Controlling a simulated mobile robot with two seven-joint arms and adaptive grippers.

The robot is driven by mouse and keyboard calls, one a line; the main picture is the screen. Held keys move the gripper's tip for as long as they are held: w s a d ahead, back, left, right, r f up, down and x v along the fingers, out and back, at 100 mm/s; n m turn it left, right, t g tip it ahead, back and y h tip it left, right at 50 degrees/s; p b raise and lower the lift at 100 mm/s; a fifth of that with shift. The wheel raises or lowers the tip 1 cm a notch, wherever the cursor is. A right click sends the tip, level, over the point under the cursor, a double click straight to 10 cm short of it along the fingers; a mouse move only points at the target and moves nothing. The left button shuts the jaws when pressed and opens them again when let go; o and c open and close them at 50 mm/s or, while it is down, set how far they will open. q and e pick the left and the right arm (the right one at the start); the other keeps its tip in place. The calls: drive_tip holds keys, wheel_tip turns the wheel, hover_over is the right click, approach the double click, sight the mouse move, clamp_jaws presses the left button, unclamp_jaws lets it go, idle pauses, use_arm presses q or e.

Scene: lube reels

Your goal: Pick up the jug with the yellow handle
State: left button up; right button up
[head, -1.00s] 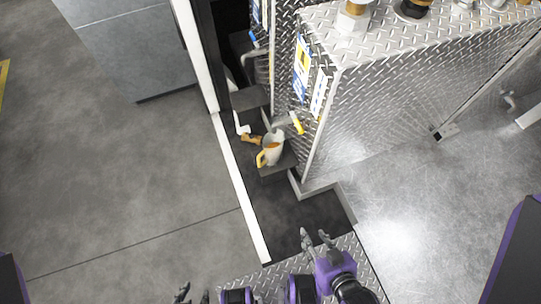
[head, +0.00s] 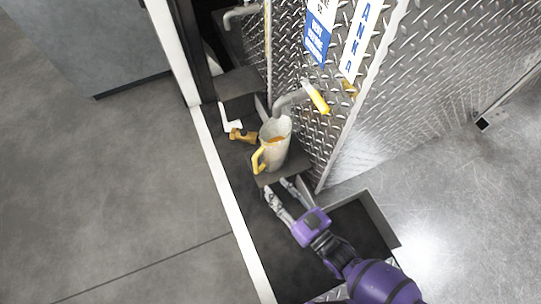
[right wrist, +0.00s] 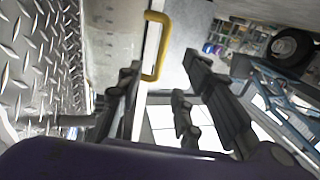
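The jug (head: 276,148) is pale grey with a yellow handle (head: 258,160) on its left side, and something orange-brown shows inside its mouth. It stands upright on a small dark shelf below a spout with a yellow-tipped lever (head: 315,97). My right gripper (head: 277,187) is open and empty, just below and in front of the jug in the head view. In the right wrist view the jug's body (right wrist: 112,35) and yellow handle (right wrist: 163,45) show beyond my open fingers (right wrist: 155,95). My left gripper is not in view.
A diamond-plate cabinet wall (head: 375,120) with labels stands close on the right. A brown-yellow fitting (head: 243,135) lies left of the jug. A white rail (head: 230,195) edges the dark tray (head: 260,235). Grey floor is free on the left.

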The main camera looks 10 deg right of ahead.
sight(257, 167)
drive_tip(key=b+x, duration=0.3)
drive_tip(key=x, duration=0.5)
drive_tip(key=shift+a+r, duration=0.1)
drive_tip(key=shift+w+a, duration=0.2)
drive_tip(key=c, duration=0.9)
clamp_jaws()
drive_tip(key=shift+w+r, duration=0.1)
